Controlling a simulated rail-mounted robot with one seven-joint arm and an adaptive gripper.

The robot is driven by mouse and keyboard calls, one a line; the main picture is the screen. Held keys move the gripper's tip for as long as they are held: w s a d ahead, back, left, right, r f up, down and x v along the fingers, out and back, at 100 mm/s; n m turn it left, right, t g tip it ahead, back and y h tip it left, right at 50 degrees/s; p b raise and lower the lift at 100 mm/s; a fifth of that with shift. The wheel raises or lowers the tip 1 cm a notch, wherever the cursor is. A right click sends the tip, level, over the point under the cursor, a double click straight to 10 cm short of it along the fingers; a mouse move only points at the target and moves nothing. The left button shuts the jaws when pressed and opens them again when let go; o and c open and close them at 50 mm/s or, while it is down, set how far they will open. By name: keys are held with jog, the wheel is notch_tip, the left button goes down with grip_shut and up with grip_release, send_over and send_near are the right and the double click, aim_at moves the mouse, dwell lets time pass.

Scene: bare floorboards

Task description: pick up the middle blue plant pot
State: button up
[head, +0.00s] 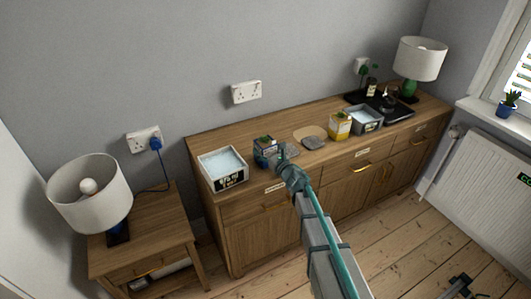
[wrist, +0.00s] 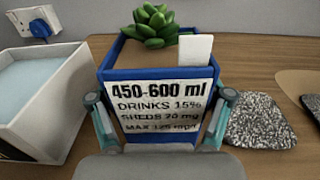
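A square blue plant pot (head: 264,152) with a green succulent stands upright on the wooden sideboard. In the wrist view the pot (wrist: 158,70) fills the middle, with a white label reading "450-600 ml" facing me and a blank white tag in its soil. My gripper (head: 281,154) is at the pot's front right in the head view. In the wrist view my gripper (wrist: 160,100) is open, one finger at each side of the pot's front. I cannot tell whether either finger touches it. A second blue pot (head: 506,110) with a plant stands on the windowsill.
A white-rimmed tray (head: 222,167) stands close left of the pot. A grey stone slab (wrist: 258,122) lies close right, then a yellow pot (head: 340,126) and a grey tray (head: 363,120). Lamps (head: 90,192) (head: 420,58) stand at both ends.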

jog(key=c, duration=0.8)
jog(key=shift+r, duration=0.15)
